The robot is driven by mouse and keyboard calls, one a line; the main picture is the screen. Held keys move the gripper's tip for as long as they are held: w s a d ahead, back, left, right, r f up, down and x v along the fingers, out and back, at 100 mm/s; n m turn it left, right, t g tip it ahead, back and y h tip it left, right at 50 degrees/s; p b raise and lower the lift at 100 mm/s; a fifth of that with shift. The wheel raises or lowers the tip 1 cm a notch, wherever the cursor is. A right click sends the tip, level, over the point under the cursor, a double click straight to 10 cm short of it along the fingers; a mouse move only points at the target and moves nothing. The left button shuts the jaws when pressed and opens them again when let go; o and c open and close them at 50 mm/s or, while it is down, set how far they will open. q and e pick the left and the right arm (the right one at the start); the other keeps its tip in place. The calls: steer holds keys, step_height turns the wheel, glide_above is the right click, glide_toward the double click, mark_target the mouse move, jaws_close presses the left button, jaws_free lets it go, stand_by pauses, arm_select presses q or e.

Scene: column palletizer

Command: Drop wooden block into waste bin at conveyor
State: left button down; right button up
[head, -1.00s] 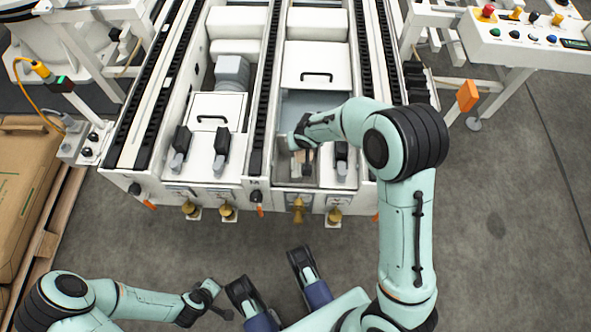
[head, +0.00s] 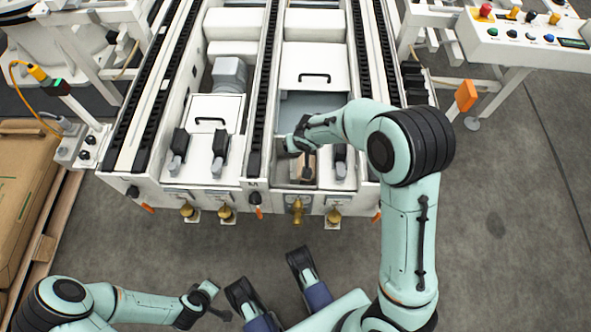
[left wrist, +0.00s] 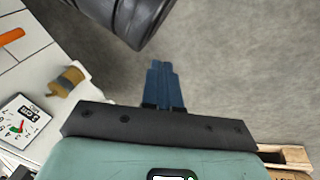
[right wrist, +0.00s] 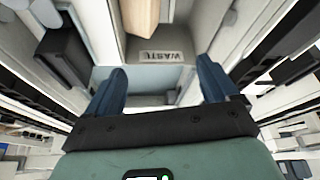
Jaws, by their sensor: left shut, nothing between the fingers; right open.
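My right gripper (head: 306,168) hangs over an open compartment at the front of the conveyor, its fingers spread and empty. In the right wrist view the fingers (right wrist: 163,88) stand apart. The tan wooden block (right wrist: 141,14) shows beyond them at the top edge, partly cut off and clear of both fingers. In the head view the arm partly hides the block (head: 309,164). A plate reading WASTE (right wrist: 167,57), upside down, marks the waste bin beside the block. I cannot tell whether the block is resting or falling. My left gripper (left wrist: 164,86) is shut and empty over the floor.
White covers with black handles (head: 312,78) and black conveyor tracks (head: 265,85) surround the compartment. Brass fittings (head: 297,209) stick out along the front. A carton (head: 28,185) on a pallet stands at left, a control panel (head: 530,40) at right. The floor in front is open.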

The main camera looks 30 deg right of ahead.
arm_select(q)
steer(key=shift+g+h, duration=0.4)
steer(key=s+d+r+p, duration=0.1)
steer(key=r, duration=0.1)
steer(key=s+d+r+p, duration=0.1)
steer(key=s, duration=0.1)
steer(key=shift+d+r+p, duration=0.1)
steer(key=shift+r+p, duration=0.3)
arm_select(e)
steer(key=v, duration=1.1)
steer(key=shift+r, duration=0.35)
steer(key=shift+s, duration=0.1)
